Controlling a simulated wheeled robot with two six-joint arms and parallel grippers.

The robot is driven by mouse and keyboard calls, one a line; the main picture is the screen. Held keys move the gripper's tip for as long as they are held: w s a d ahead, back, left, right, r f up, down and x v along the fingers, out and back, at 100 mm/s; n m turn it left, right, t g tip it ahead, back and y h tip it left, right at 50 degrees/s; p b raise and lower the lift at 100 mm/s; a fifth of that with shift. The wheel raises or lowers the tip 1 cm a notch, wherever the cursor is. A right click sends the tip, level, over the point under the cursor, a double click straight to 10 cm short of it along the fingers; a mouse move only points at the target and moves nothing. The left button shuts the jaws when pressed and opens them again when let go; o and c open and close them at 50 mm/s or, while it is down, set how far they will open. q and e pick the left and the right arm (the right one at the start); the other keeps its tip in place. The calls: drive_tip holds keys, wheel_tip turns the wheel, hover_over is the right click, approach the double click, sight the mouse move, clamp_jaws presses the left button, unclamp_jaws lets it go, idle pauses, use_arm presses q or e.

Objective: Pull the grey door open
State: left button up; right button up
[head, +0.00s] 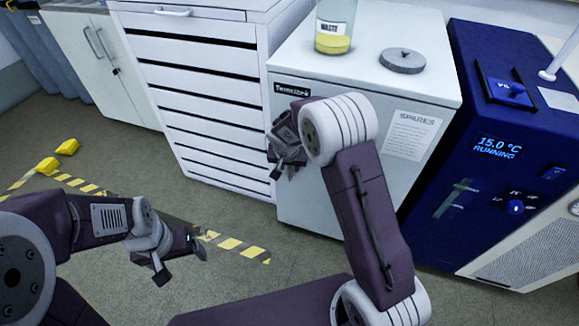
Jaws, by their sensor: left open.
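The grey door (310,203) is the front of a low cabinet with a dark brand label at its upper left and a "SPARES" sheet (411,138) at its upper right. It looks closed. My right gripper (285,158) is at the door's upper left edge, below the brand label. My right wrist covers part of the door, and no handle shows clearly. I cannot tell whether the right jaws are closed on anything. My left gripper (181,263) is open and empty, low over the floor to the left of the cabinet.
A waste jar (334,40) with yellow liquid and a grey disc (402,61) stand on the cabinet. A white drawer unit (205,90) is close on the left, a blue instrument (475,190) on the right.

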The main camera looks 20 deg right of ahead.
clamp_jaws()
idle(1.3)
